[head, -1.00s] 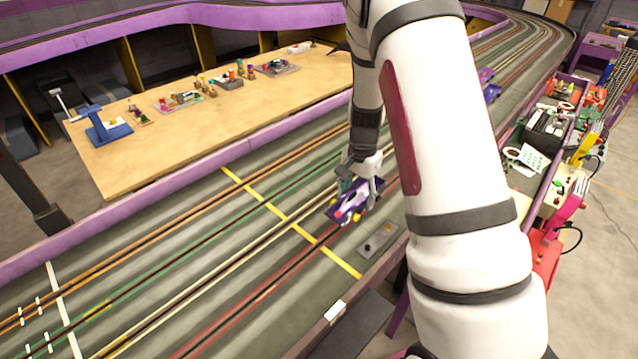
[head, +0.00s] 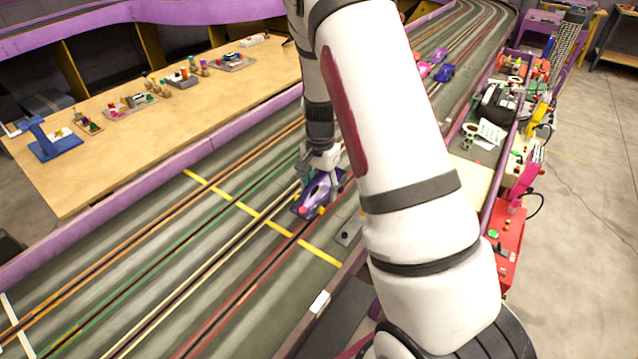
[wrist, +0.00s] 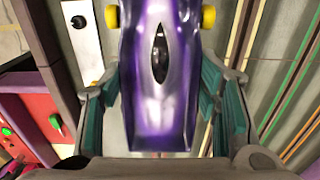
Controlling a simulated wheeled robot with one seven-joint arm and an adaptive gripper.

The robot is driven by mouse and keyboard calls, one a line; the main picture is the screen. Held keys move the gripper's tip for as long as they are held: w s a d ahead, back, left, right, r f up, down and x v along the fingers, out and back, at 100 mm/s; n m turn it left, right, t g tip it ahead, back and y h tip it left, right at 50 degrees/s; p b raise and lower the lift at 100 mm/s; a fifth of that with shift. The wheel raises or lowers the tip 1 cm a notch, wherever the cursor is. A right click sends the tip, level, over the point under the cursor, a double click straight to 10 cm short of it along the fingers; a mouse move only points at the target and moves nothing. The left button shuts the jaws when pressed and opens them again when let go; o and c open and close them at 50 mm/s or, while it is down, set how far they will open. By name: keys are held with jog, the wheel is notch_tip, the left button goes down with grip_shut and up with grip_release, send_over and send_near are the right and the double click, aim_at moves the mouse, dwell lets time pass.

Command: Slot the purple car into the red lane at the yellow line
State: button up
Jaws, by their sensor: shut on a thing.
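The purple car (head: 318,190) is in my gripper (head: 324,172), over the track just beyond the yellow line (head: 262,217). In the wrist view the purple car (wrist: 160,75) lies lengthwise between the teal-padded fingers of my gripper (wrist: 160,100), with yellow wheels at its far end. The red lane (head: 238,300) runs along the near side of the track and crosses the yellow line close to the car. I cannot tell whether the car is touching the track. Its underside and guide are hidden.
A grey plate (head: 349,231) with a dark knob lies near the car at the track edge. A white block (head: 319,303) sits on the near border. Other cars (head: 443,72) stand farther up the track. A wooden workbench (head: 100,165) lies beyond the purple wall.

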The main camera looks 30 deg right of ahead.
aim_at(320, 184)
jog(key=shift+f+b, duration=0.9)
jog(key=shift+f, duration=1.05)
jog(key=shift+f+b, duration=0.7)
jog(key=shift+f, duration=0.45)
jog(key=o, duration=1.4)
jog(key=shift+c, duration=0.2)
notch_tip(320, 184, up, 12)
jog(key=s+a+r+n+t+p, duration=0.1)
jog(key=s+a+r+n+p, duration=0.1)
jog(key=s+a+r+n, duration=0.6)
jog(key=s+a+r+n+t+p, duration=0.15)
jog(key=s+a+r, duration=0.35)
jog(key=s+r, duration=0.6)
jog(key=s+a+r+n+t+p, duration=0.1)
jog(key=s+r+n, duration=0.3)
jog(key=s, duration=0.4)
jog(key=shift+s+a+r+t, duration=0.2)
jog(key=shift+a+r+t, duration=0.1)
jog(key=shift+r+t, duration=0.05)
